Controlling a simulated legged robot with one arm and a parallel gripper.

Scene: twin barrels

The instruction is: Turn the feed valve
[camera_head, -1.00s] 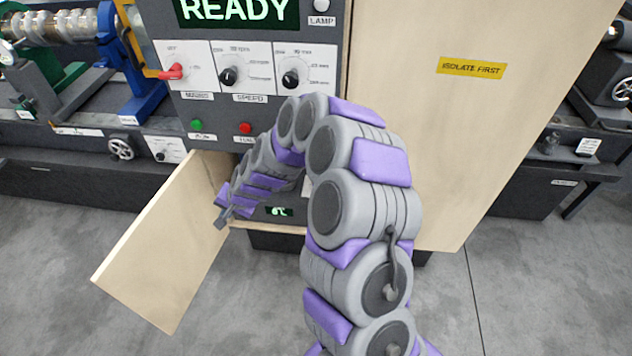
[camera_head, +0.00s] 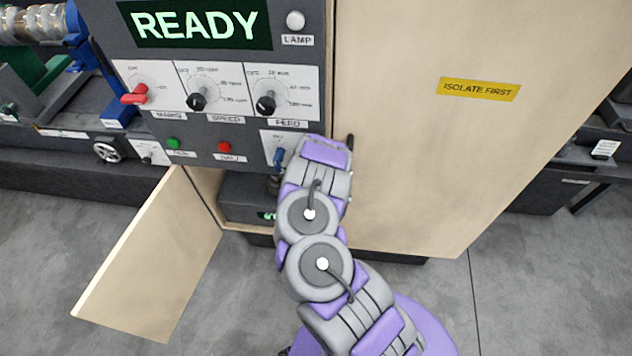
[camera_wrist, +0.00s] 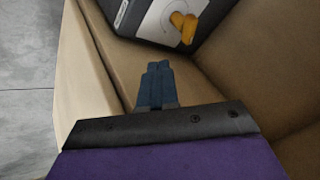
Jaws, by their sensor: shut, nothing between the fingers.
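My gripper (camera_wrist: 158,66) is shut and empty, with blue fingers pointing towards the box, apart from the handle. In the head view my arm covers the gripper. A black knob (camera_head: 265,104) sits above a FEED label. Below it, a blue lever (camera_head: 280,157) shows on a small white plate, partly behind my arm.
A wooden door (camera_head: 150,262) hangs open at the lower left of the cabinet. A tall wooden panel (camera_head: 400,175) marked ISOLATE FIRST stands to the right of my arm. The READY display (camera_head: 195,24) is lit. Wooden walls surround my gripper in the wrist view.

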